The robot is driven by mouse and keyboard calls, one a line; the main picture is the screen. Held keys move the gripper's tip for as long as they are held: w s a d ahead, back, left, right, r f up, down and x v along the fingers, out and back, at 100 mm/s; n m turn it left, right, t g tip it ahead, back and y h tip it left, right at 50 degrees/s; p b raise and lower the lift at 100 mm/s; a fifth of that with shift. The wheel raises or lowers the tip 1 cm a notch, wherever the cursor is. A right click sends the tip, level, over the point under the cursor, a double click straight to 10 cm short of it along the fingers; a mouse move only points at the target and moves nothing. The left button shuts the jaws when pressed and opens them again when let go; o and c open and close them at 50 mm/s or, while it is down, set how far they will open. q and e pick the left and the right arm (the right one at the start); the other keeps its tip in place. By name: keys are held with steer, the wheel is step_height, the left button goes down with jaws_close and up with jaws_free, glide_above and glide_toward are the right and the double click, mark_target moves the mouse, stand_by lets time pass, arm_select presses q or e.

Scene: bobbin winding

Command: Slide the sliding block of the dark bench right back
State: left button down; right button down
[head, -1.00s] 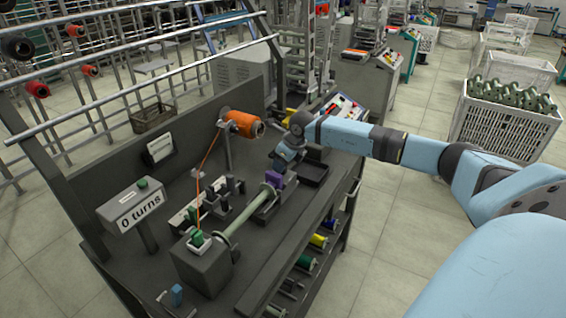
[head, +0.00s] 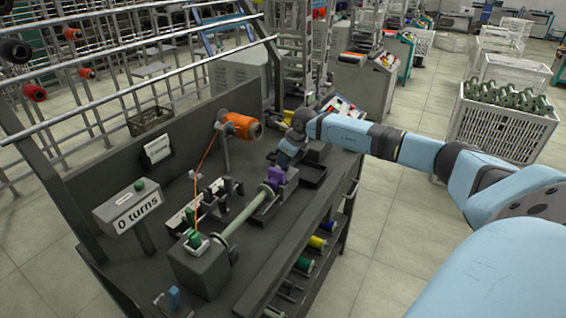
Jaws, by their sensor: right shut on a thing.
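The dark bench (head: 156,246) carries a winding unit with a grey box (head: 199,268) at its near end. A pale green bobbin (head: 245,215) extends from this box toward the purple sliding block (head: 277,175) at the far end. My right gripper (head: 282,164) reaches down over the purple block and is shut on it; the fingertips are small and partly hidden by the wrist. The bobbin's far end is close to the block; I cannot tell whether they touch. My left gripper is out of view.
An orange spool (head: 241,126) stands behind the unit, its thread running down to a green part (head: 195,240). A "0 turns" display (head: 136,212) stands at left. A dark tray (head: 303,182) lies right of the block. Coloured spools sit on the shelf below.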

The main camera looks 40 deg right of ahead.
steer(key=c, duration=1.1)
jaws_free()
steer(key=shift+d+r, duration=0.1)
steer(key=shift+d, duration=0.15)
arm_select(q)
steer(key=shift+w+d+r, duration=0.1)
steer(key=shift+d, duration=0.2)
arm_select(e)
steer(key=shift+o, duration=0.7)
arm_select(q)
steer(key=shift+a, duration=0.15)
arm_select(e)
steer(key=v, duration=1.3)
steer(key=shift+s+r, duration=0.15)
steer(key=shift+r, duration=0.15)
steer(key=shift+d, duration=0.1)
steer(key=shift+f, duration=0.1)
